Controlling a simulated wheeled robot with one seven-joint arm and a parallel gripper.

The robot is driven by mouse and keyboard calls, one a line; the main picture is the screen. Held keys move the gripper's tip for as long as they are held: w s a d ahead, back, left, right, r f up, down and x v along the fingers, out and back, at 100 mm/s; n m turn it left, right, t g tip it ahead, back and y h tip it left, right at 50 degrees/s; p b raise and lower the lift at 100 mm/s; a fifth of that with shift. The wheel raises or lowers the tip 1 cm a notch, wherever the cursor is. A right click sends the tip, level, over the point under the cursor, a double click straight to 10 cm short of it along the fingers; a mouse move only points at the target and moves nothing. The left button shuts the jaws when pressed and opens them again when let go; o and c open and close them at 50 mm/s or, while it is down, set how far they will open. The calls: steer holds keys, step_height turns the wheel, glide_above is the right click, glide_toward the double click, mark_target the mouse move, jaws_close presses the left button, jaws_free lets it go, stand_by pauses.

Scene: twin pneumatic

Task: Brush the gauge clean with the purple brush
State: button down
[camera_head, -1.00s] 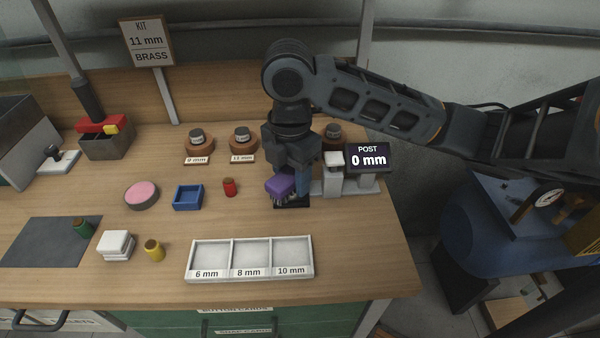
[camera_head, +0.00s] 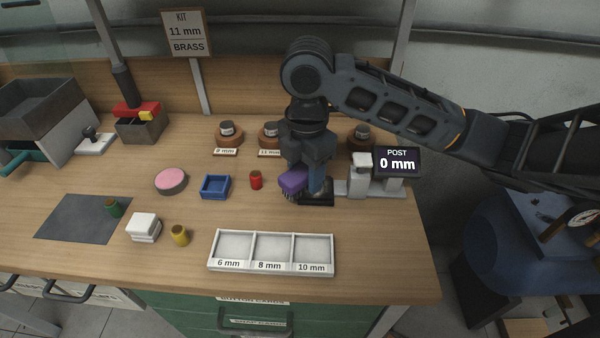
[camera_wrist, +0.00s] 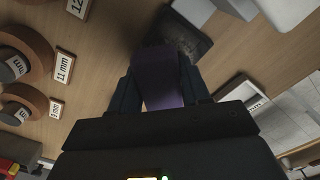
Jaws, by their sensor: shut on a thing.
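The purple brush (camera_head: 293,182) is in my gripper (camera_head: 304,172), which is shut on it and points down. In the wrist view the brush (camera_wrist: 160,78) sits between my gripper's two dark fingers (camera_wrist: 160,95). The gauge (camera_head: 362,182) is a grey stand with a display (camera_head: 398,161) reading "POST 0 mm". A black pad (camera_head: 318,199) lies at its left end. The brush is over or beside the pad's left edge. I cannot tell whether its bristles touch it. In the wrist view the dark pad (camera_wrist: 195,42) lies beyond the brush.
A red cylinder (camera_head: 256,180) and a blue tray (camera_head: 215,176) stand left of the brush. A white tray (camera_head: 272,270) with three labelled compartments is in front. Round brown stands (camera_head: 229,138) are behind. A pink-topped disc (camera_head: 171,179) is further left. The right table edge is near the gauge.

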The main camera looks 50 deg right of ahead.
mark_target(325, 185)
steer(key=shift+s+d+b, duration=0.3)
steer(key=shift+s+d, duration=0.2)
steer(key=shift+s, duration=0.25)
steer(key=shift+s+d+b, duration=0.3)
steer(key=shift+s+d, duration=0.25)
steer(key=shift+s, duration=0.25)
steer(key=shift+s+d+b, duration=0.3)
steer(key=shift+s+d, duration=0.2)
steer(key=shift+s, duration=0.25)
steer(key=shift+w+a+r+p, duration=0.3)
steer(key=shift+w+a+p, duration=0.1)
steer(key=shift+w, duration=0.3)
steer(key=shift+w+a+f+p, duration=0.1)
steer(key=shift+w+a, duration=0.4)
steer(key=shift+w, duration=0.2)
steer(key=shift+w+a+f+p, duration=0.1)
steer(key=shift+w+a, duration=0.4)
steer(key=shift+w, duration=0.2)
steer(key=shift+w+a+p, duration=0.1)
steer(key=shift+w+a, duration=0.4)
steer(key=shift+w, duration=0.2)
steer(key=shift+r+p, duration=2.3)
steer(key=shift+r, duration=0.7)
steer(key=shift+r+p, duration=1.3)
steer(key=shift+r, duration=0.3)
steer(key=shift+f, duration=0.1)
